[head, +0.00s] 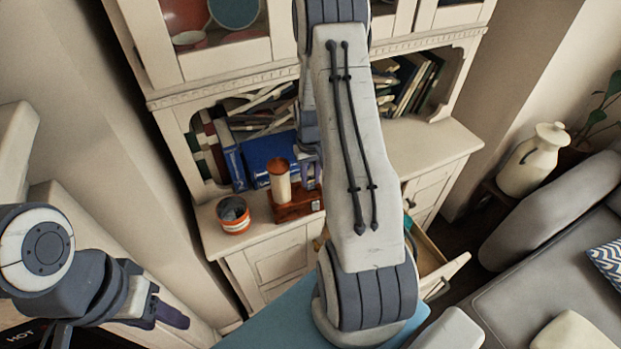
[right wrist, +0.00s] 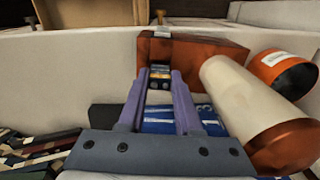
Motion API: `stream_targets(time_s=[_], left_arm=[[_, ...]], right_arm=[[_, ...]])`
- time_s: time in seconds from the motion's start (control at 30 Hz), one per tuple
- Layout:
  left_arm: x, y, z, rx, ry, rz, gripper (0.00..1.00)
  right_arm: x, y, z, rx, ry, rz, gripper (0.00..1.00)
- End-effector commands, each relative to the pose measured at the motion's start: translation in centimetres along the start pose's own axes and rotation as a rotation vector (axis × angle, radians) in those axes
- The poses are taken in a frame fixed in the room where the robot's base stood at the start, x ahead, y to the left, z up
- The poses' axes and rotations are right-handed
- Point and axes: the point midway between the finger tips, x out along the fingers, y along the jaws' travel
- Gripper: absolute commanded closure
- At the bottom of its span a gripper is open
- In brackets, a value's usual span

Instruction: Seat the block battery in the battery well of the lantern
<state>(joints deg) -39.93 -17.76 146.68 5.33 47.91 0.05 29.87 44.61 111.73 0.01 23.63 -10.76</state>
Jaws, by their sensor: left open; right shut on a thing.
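The lantern (head: 292,204) stands on the cabinet top, with a red-brown base and a cream tube with an orange-brown cap. In the right wrist view its base (right wrist: 215,62) lies just beyond my fingertips and its tube (right wrist: 250,100) is to the right. My right gripper (right wrist: 159,78) is shut on the block battery (right wrist: 160,72), a small dark block with a tan band, held at the base. I cannot tell how far it is in the well. In the head view my right arm hides part of this. My left gripper (head: 172,314) is open and empty, at lower left, far from the lantern.
An orange tin (head: 234,216) stands left of the lantern. Blue books (head: 268,153) stand close behind it, under a shelf. An open drawer (head: 445,270) juts out at the right. The cabinet top (head: 425,150) is clear to the right of my arm.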

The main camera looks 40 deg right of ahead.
Motion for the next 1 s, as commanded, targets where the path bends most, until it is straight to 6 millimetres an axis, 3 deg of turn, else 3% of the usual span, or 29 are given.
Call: stream_targets(time_s=[0.13,0.33,0.37,0.43,0.8,1.0], left_arm=[[-0.6,0.0,0.0,0.000,0.000,0.000,0.49],[-0.4,0.0,0.0,0.000,0.000,0.000,0.49],[-0.4,0.0,0.0,0.000,0.000,0.000,0.49],[-0.4,0.0,0.0,0.000,0.000,0.000,0.49],[-0.4,0.0,0.0,0.000,0.000,0.000,0.49],[0.4,0.0,0.0,0.000,0.000,0.000,0.49]], right_arm=[[1.6,0.0,0.2,0.000,-0.004,-0.001,1.00],[2.0,0.0,0.3,0.000,-0.005,-0.001,1.00],[2.0,0.0,0.3,0.000,-0.006,-0.001,0.64],[2.0,0.0,0.3,0.000,-0.006,-0.001,0.38],[1.5,0.0,0.0,0.000,0.001,0.000,0.38],[-1.1,0.1,-0.1,0.000,0.006,0.001,0.38]])
